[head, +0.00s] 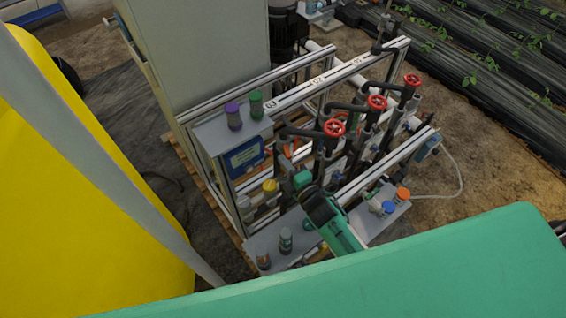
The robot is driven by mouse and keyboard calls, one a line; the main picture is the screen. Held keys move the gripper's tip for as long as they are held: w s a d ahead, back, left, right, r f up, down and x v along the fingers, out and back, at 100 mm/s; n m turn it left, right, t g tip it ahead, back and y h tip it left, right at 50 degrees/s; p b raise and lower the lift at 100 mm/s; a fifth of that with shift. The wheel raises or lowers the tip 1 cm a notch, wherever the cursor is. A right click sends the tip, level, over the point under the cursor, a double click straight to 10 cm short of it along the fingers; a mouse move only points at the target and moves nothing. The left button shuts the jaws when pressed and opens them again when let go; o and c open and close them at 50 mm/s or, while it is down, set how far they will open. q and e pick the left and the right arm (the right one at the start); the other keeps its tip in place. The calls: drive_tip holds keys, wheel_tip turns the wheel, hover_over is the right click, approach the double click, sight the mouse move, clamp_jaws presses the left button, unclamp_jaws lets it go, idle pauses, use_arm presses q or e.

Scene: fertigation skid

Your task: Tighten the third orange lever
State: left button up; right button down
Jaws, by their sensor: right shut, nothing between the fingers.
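The skid frame (345,72) carries a row of dark upright pipes with red handwheels. Small orange parts (296,146), which look like levers, show low among the pipes behind the front rail. They are too small and too covered to tell which is the third or how each is turned. My right gripper (288,166) reaches in from the lower right, over the front of the skid, close to the left end of the pipe row. It is shut and holds nothing. I cannot tell if it touches a lever. My left gripper is not in view.
Red handwheels (334,128) stand above the pipes. A shelf (205,133) holds purple and green-capped bottles. More bottles stand on the low front shelf (262,246), and blue and orange-capped ones (403,194) to its right. A grey cabinet (200,50) stands behind; a yellow tank (70,190) fills the left.

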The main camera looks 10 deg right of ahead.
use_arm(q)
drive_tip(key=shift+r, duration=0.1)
use_arm(e)
drive_tip(key=shift+d, duration=0.1)
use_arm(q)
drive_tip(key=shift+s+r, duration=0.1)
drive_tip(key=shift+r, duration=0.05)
use_arm(e)
drive_tip(key=shift+s+d+n+g+y, duration=0.1)
drive_tip(key=shift+d+n+g+y, duration=0.4)
drive_tip(key=shift+d+n+y, duration=0.45)
drive_tip(key=shift+d, duration=0.1)
